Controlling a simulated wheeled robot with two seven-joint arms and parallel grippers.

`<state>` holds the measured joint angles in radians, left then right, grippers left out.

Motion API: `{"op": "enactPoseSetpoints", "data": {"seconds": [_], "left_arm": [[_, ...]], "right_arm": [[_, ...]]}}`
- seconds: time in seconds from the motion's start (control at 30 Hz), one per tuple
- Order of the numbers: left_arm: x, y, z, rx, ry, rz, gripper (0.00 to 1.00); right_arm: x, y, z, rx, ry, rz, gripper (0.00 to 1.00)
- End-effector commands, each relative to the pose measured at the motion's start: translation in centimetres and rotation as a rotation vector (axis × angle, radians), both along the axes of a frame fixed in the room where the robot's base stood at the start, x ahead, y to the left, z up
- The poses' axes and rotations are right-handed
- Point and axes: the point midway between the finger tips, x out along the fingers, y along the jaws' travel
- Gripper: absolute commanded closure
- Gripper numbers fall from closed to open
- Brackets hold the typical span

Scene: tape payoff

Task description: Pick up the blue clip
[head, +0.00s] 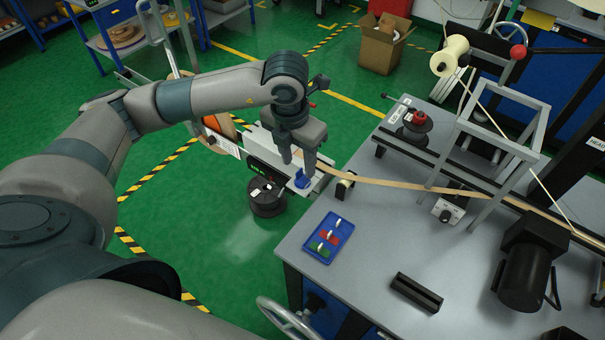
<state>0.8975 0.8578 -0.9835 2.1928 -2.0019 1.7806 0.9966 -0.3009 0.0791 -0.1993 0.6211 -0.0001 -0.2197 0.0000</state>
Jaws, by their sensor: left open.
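A small blue clip (302,181) sits at the end of a pale metal guide plate, beside the tan tape (375,182). My left gripper (298,165) points down just above the clip, with its two fingers apart. I cannot tell whether a finger touches the clip. A blue tray (311,247) on the near left corner of the table holds a red clip (330,237) and a green clip (318,250). My right gripper is out of view.
The grey table (360,270) has bare room around a black slotted block (416,292). A metal frame (500,140), a black motor (525,275) and a small dial box (447,211) stand farther right. A black round weight (266,198) is left of the table.

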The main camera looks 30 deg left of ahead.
Motion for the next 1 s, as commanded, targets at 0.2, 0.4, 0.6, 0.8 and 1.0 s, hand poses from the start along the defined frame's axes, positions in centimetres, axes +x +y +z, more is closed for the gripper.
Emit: {"op": "enactPoseSetpoints", "data": {"seconds": [0.2, 0.4, 0.6, 0.8, 1.0], "left_arm": [[0.0, 0.0, 0.0, 0.0, 0.0, 0.0, 0.58], [0.1, -0.1, -0.3, 0.0, 0.002, 0.001, 0.58], [0.5, -0.5, -2.1, 0.0, 0.004, 0.002, 0.58], [0.8, -0.6, -4.5, 0.0, 0.002, 0.002, 0.58], [0.9, -0.6, -5.2, -0.001, 0.0, 0.001, 0.58]], "right_arm": [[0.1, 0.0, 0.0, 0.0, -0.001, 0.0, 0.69], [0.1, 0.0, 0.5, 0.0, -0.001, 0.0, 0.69], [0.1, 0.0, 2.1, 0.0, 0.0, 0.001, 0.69], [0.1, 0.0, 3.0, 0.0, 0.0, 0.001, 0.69], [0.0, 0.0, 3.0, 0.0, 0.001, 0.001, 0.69]]}}
